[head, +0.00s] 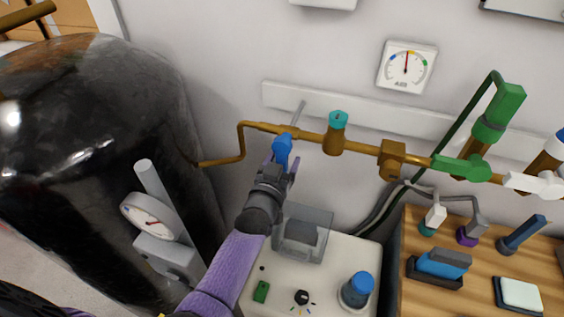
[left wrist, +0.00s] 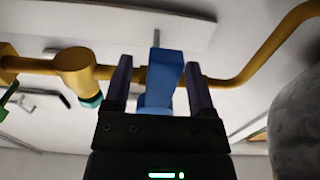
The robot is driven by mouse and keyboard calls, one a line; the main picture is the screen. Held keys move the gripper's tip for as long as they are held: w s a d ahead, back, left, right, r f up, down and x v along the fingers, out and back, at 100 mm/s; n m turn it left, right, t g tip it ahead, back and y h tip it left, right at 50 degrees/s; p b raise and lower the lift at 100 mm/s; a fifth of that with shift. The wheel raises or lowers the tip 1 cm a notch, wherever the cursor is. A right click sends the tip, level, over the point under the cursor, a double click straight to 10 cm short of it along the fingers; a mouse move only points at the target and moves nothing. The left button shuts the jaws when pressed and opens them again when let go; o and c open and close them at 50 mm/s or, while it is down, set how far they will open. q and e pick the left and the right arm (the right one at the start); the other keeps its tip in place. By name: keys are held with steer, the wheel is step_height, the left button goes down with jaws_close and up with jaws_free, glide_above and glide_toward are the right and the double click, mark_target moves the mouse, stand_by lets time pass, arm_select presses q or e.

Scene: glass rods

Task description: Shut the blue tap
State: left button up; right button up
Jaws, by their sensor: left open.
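The blue tap (head: 282,147) sits on the brass pipe on the wall, left of the teal-capped fitting. My left gripper (head: 281,165) reaches up to it from below. In the left wrist view the blue tap handle (left wrist: 162,80) stands between the two dark fingers of my left gripper (left wrist: 159,88). The fingers are apart, with a gap showing on the handle's left side; contact on the right side is hard to tell. The handle's lower end is hidden behind the gripper body. My right gripper is not in view.
A brass pipe (head: 311,137) runs along the wall, with a green valve (head: 462,168) and a white valve (head: 533,183) at right. A black tank (head: 90,120) stands left. Below are a white machine (head: 330,262) and a wooden bench (head: 450,225) with tools.

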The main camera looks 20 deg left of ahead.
arm_select(q)
steer(key=s+p, duration=0.2)
steer(key=s, duration=0.8)
steer(key=shift+d, duration=0.3)
